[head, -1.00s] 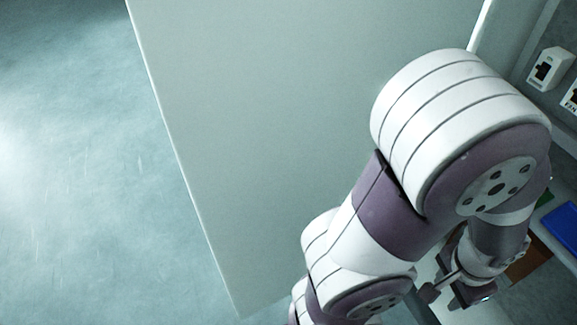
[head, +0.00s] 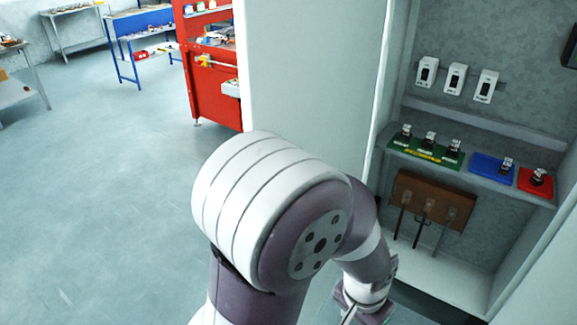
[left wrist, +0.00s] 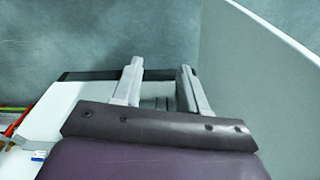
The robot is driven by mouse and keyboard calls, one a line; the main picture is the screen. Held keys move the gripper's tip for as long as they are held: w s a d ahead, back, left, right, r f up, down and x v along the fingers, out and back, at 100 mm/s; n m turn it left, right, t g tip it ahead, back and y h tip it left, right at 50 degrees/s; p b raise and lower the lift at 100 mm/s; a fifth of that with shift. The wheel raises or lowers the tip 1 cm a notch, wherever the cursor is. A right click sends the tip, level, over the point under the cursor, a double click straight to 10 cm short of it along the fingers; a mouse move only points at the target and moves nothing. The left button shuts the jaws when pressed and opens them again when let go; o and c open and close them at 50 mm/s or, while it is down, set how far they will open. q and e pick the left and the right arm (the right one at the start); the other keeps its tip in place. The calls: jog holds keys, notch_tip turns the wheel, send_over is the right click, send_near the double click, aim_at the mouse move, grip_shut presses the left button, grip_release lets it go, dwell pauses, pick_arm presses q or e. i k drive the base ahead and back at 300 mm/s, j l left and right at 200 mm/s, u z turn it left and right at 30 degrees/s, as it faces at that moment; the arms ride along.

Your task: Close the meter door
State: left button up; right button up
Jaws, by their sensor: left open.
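The meter door (head: 310,80) is a tall pale grey panel standing open at the left side of the cabinet (head: 395,105). The left arm crosses in front of its lower part. My left gripper (head: 362,303) is at the bottom edge of the head view, partly cut off, below the cabinet opening. In the left wrist view, the left gripper (left wrist: 160,72) has its two fingers apart with nothing between them. A pale panel, seemingly the door (left wrist: 265,85), rises to the right of the fingers, apart from them. My right gripper is not in view.
The cabinet holds white switch units (head: 455,78), a shelf with green, blue (head: 487,165) and red bases, and a brown board with hanging tools (head: 430,200). A red rack (head: 215,90) and blue table (head: 140,30) stand behind. The floor (head: 100,200) at left is clear.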

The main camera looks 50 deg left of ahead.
aim_at(308, 70)
jog(key=k+j, duration=0.15)
jog(key=j, duration=0.25)
jog(key=k+j, duration=0.1)
jog(key=j, duration=0.3)
jog(key=k+j, duration=0.15)
jog(key=j, duration=0.3)
jog(key=k+j+z, duration=0.1)
jog(key=j, duration=0.3)
jog(key=k+j, duration=0.15)
jog(key=j, duration=0.85)
jog(key=i+j+u, duration=0.15)
jog(key=j, duration=0.45)
jog(key=j+u, duration=0.2)
jog(key=j, duration=0.1)
